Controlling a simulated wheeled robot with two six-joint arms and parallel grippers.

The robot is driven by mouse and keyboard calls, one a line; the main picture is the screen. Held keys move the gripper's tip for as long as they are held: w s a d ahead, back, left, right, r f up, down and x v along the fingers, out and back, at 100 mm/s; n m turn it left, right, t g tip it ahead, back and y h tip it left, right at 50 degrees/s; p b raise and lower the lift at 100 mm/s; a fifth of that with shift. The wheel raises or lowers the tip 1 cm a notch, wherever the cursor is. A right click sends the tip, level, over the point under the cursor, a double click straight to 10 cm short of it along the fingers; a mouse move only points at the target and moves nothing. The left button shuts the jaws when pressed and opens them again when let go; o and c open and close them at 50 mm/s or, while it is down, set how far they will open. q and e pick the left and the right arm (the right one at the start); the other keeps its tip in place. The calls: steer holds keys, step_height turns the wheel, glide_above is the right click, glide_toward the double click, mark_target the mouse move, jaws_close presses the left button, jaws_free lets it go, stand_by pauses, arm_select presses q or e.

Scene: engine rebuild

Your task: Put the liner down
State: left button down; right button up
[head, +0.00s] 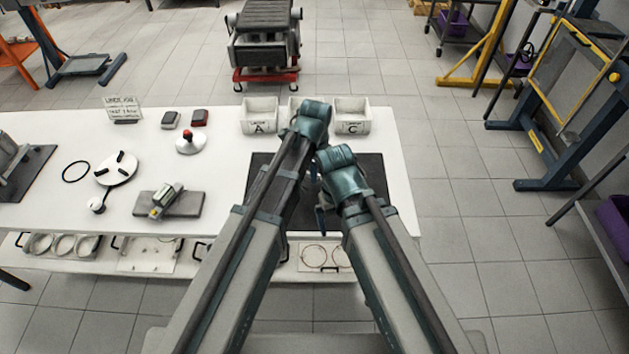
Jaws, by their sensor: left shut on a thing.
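My left gripper (313,184) shows only as a small dark and blue part between my two arms, above the dark mat (375,166). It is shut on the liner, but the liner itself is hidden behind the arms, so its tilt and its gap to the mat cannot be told. My right gripper is hidden under its own wrist and arm. White bins stand at the table's back edge: one marked A (259,128), one marked C (353,128), and a middle one mostly covered by my left arm.
On the white table (232,185) to the left are a gauge-like tool on a grey block (182,207), a white disc fixture (117,169), a black ring (76,171), a red-knobbed stand (190,144) and a sign (123,107). An engine stand (265,45) is beyond.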

arm_select(q)
step_height(320, 180, down, 2)
steer(key=shift+f+b, duration=0.25)
steer(key=shift+b, duration=0.45)
steer(key=shift+r, duration=0.15)
arm_select(e)
step_height(320, 180, down, 2)
steer(key=shift+f, duration=0.1)
steer(key=shift+f, duration=0.1)
arm_select(q)
steer(key=c, duration=1)
jaws_free()
steer(key=r+p, duration=1.2)
steer(key=shift+s, duration=0.35)
arm_select(e)
step_height(320, 180, up, 12)
